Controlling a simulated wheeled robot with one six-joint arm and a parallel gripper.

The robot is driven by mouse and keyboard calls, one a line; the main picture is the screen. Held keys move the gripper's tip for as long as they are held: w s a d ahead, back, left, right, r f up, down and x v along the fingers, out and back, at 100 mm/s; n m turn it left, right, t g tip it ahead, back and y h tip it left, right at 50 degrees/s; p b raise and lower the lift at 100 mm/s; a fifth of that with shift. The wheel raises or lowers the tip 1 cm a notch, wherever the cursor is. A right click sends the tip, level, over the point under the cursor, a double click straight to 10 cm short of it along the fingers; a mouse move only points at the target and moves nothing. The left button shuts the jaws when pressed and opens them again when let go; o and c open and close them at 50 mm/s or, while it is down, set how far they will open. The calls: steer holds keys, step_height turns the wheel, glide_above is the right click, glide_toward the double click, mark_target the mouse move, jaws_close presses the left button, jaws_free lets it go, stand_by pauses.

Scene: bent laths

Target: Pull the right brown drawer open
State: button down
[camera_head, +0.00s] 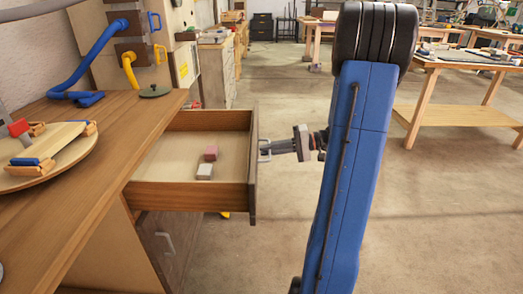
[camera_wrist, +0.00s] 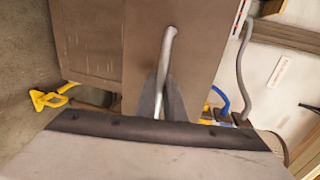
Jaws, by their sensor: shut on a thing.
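The brown drawer (camera_head: 190,196) stands pulled well out from under the wooden bench in the head view. Its inside shows, with a pink block (camera_head: 210,153) and a light grey block (camera_head: 205,171) lying on its floor. My gripper (camera_head: 268,150) is at the drawer's front and is shut on its metal handle (camera_head: 261,152). In the wrist view the grey handle (camera_wrist: 168,48) runs down between the dark fingers of my gripper (camera_wrist: 160,95), against the brown drawer front (camera_wrist: 105,35). The fingertips are partly hidden by the handle.
A lower front with a handle (camera_head: 166,241) is below the drawer. The floor (camera_head: 275,240) right of the drawer is clear.

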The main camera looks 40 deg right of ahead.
steer(key=shift+d, duration=0.1)
steer(key=c, duration=2.1)
jaws_free()
steer(key=v, duration=1.7)
steer(key=shift+s+d, duration=0.15)
steer(key=shift+d, duration=0.05)
